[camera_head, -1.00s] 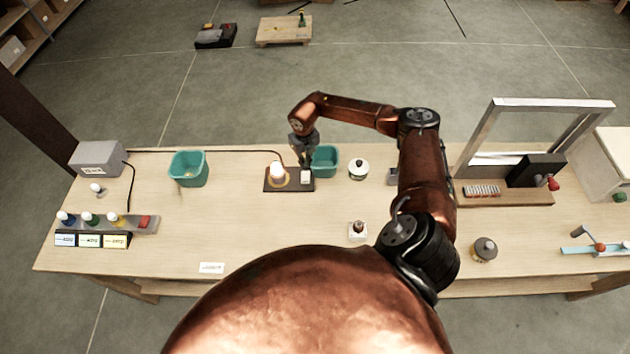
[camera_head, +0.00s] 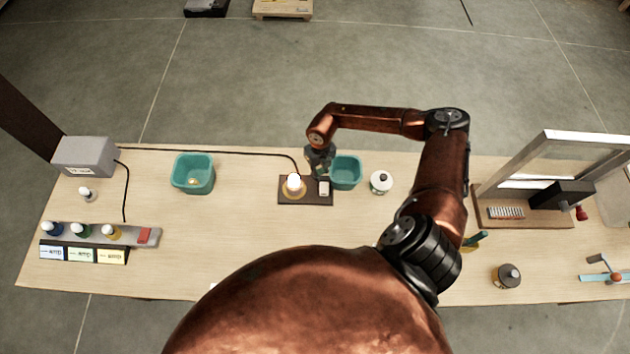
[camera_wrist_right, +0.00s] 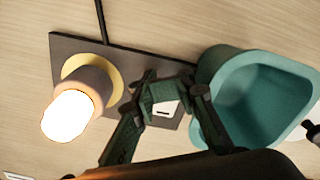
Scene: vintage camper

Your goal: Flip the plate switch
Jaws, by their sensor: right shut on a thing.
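The plate switch is a small white switch (camera_head: 324,188) on the right end of a dark plate (camera_head: 308,199). A glowing bulb (camera_head: 293,183) stands in a round socket on the plate's left part. My right gripper (camera_head: 321,172) reaches down at the switch from behind. In the right wrist view the white switch (camera_wrist_right: 164,109) shows between the fingers of my right gripper (camera_wrist_right: 170,92), which is shut on it. The fingers partly cover the switch, so its exact tilt is hard to tell. The lit bulb (camera_wrist_right: 68,114) is to the left there. My left gripper is out of view.
A teal bin (camera_head: 346,171) stands close to the right of the plate, near my right gripper. Another teal bin (camera_head: 193,172) is farther left. A black cable (camera_head: 230,152) runs from the plate to a grey box (camera_head: 84,156). A white-topped jar (camera_head: 381,182) stands right of the bins.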

